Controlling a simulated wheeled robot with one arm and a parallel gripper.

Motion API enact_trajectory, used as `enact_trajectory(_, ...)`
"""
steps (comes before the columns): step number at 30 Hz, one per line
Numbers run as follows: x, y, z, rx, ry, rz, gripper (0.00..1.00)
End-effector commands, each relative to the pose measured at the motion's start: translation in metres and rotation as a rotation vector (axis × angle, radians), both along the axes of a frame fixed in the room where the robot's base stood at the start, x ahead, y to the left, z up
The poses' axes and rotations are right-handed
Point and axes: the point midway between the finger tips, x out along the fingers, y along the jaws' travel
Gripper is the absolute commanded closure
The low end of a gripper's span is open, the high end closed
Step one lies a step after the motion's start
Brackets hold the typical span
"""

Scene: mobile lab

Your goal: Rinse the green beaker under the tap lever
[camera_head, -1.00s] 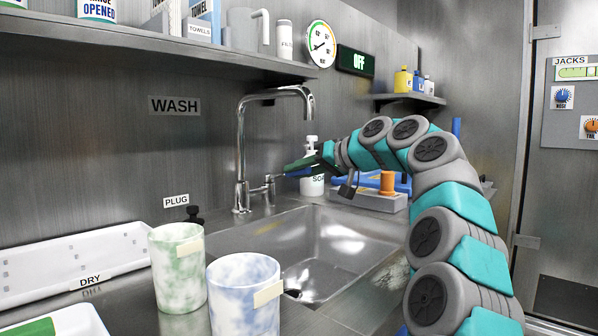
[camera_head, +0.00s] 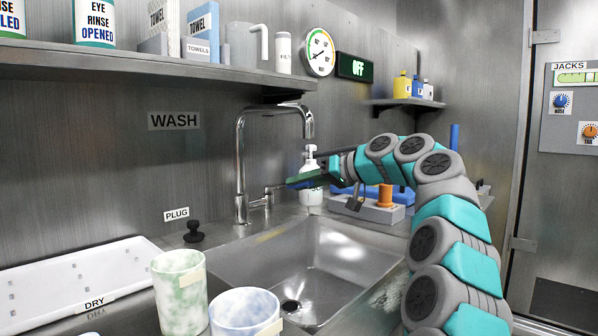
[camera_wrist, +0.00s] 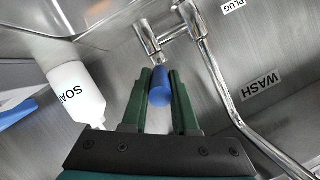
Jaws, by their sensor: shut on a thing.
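The tap (camera_head: 241,150) stands at the back of the sink, its spout arching over the basin. Its lever (camera_wrist: 160,92) has a blue grip, which sits between the two green fingers of my gripper (camera_wrist: 160,78) in the wrist view. In the head view my gripper (camera_head: 292,182) is shut on the lever at the tap's right side, hiding most of the blue grip. The green beaker (camera_head: 180,295), white with green marbling and a pale label, stands upright on the counter left of the sink, away from my gripper. No water shows under the spout.
A blue-marbled beaker (camera_head: 243,312) stands just right of the green one. The sink basin (camera_head: 320,262) is empty. A white drying tray (camera_head: 60,275), black plug (camera_head: 194,232) and soap bottle (camera_head: 311,165) are nearby. The wall display (camera_head: 356,65) reads OFF.

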Motion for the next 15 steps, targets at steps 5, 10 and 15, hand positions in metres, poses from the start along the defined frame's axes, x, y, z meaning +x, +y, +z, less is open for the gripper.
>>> enact_trajectory(5,0.0035,-0.0019,0.0016,0.0,0.0,0.031,1.0)
enact_trajectory(10,0.0032,-0.0022,0.0,0.001,-0.002,0.035,1.0)
enact_trajectory(15,0.0031,-0.0022,0.0,0.001,-0.002,0.035,0.71)
